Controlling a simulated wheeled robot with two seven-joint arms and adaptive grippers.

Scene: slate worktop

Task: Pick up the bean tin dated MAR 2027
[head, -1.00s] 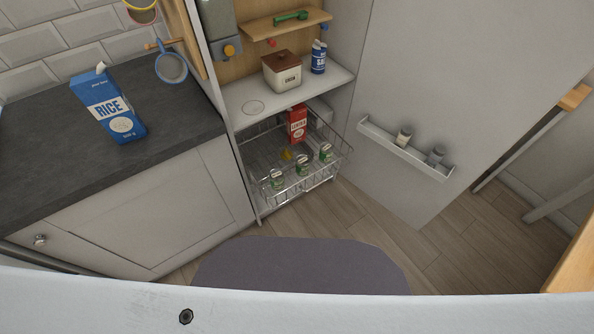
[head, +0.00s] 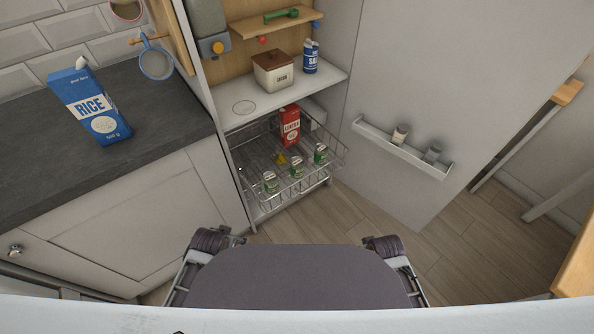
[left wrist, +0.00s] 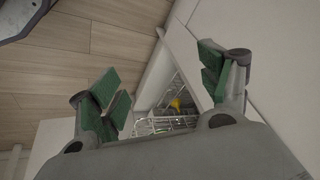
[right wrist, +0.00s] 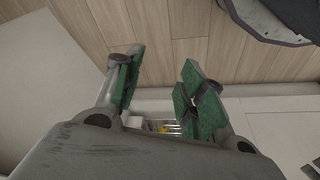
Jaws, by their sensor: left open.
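Three small green-and-white tins stand upright along the front of a pulled-out wire basket (head: 315,187): a left tin (head: 270,182), a middle tin (head: 297,167) and a right tin (head: 321,153). Their dates are too small to read, so I cannot tell which says MAR 2027. My left gripper (left wrist: 158,68) is open and empty, its green-padded fingers wide apart. The basket shows beyond it in the left wrist view (left wrist: 165,125). My right gripper (right wrist: 163,60) is open and empty, with the basket small and partly hidden beyond its fingers. Both grippers are clear of the tins.
A red carton (head: 290,126) and a small yellow thing (head: 281,158) are in the basket behind the tins. A shelf (head: 330,75) above holds a brown-lidded box (head: 273,70) and a blue salt container (head: 310,57). An open door (head: 420,110) with a narrow rack stands at right; a worktop with a rice packet (head: 90,105) at left.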

